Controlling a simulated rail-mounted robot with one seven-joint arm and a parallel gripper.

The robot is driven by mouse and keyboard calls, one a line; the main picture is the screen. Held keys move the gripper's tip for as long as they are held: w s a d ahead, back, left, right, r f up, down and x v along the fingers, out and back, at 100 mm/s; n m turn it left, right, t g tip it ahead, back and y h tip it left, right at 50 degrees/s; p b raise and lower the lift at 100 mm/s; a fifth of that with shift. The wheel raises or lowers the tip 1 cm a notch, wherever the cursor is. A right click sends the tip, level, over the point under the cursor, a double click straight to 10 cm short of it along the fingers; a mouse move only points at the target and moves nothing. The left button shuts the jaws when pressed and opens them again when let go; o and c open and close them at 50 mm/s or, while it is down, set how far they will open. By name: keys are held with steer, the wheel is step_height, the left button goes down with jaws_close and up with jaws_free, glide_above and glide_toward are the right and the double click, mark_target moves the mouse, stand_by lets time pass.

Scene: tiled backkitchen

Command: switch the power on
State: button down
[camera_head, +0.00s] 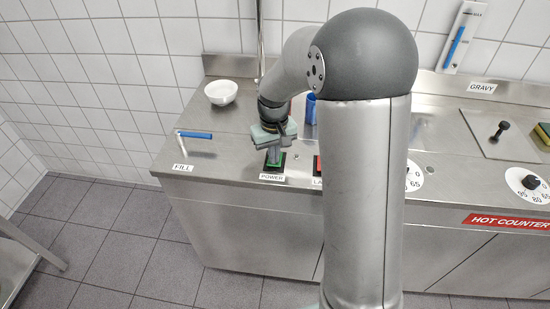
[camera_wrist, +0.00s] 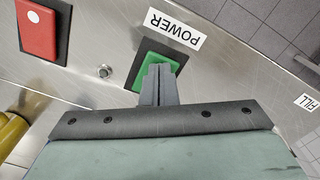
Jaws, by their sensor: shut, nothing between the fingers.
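The power switch is a green rocker (camera_head: 275,162) in a black frame on the steel counter, behind a POWER label (camera_head: 271,177). The green switch (camera_wrist: 157,70) also shows in the wrist view, its lower part hidden by my fingers. My gripper (camera_head: 274,155) is shut and empty, pointing down right over the green switch. In the wrist view my closed fingertips (camera_wrist: 159,70) overlap the green face; I cannot tell whether they touch it. I cannot tell which way the rocker is tipped.
A red switch (camera_wrist: 38,27) with a white dot sits beside the green one. A blue-handled lever (camera_head: 195,135) by the FILL label (camera_head: 183,168) and a white bowl (camera_head: 221,92) are to the left. A blue cup (camera_head: 311,108) stands behind my arm. Dials (camera_head: 527,183) are at right.

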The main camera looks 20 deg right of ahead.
steer(key=shift+f, duration=0.35)
steer(key=shift+r+p, duration=2.3)
steer(key=shift+r, duration=1.3)
